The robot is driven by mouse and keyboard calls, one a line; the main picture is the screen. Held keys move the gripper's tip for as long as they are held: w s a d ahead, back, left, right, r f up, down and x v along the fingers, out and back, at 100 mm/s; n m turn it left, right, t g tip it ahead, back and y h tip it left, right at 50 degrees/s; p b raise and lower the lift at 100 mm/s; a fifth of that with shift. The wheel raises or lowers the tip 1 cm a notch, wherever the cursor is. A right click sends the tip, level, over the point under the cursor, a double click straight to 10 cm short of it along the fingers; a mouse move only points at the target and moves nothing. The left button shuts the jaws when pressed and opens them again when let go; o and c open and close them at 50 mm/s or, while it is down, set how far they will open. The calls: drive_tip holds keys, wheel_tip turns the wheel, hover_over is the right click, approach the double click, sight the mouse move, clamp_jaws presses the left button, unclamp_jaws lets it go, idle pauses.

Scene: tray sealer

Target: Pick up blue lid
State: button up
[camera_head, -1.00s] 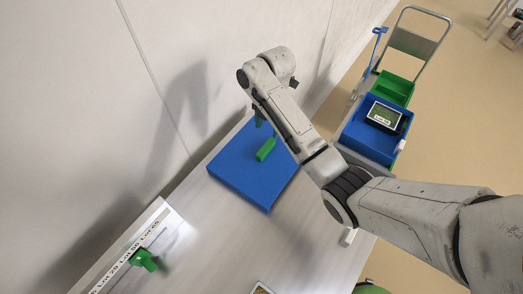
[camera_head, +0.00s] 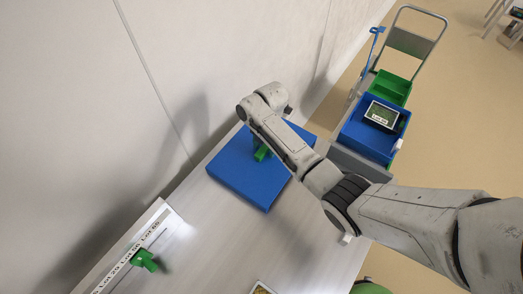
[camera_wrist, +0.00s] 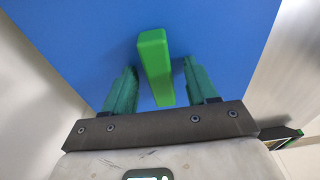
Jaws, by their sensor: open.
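The blue lid (camera_head: 238,180) is a flat blue slab lying on the table near the wall. A green bar handle stands up from its top. In the wrist view the blue lid (camera_wrist: 90,40) fills most of the picture, and the green handle (camera_wrist: 155,65) lies between my two fingers. My gripper (camera_wrist: 161,85) is open, with one green finger on each side of the handle and a visible gap to each. In the head view my gripper (camera_head: 256,142) is over the lid at the handle, partly hidden by my arm.
A green clamp-like piece (camera_head: 145,260) sits by a white labelled strip (camera_head: 130,255) at lower left. A cart (camera_head: 415,45) with a blue bin (camera_head: 362,130) and a green bin (camera_head: 393,88) stands at right. The wall (camera_head: 80,100) is close behind the lid.

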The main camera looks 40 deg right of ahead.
drive_tip(key=shift+c, duration=0.2)
clamp_jaws()
idle(0.5)
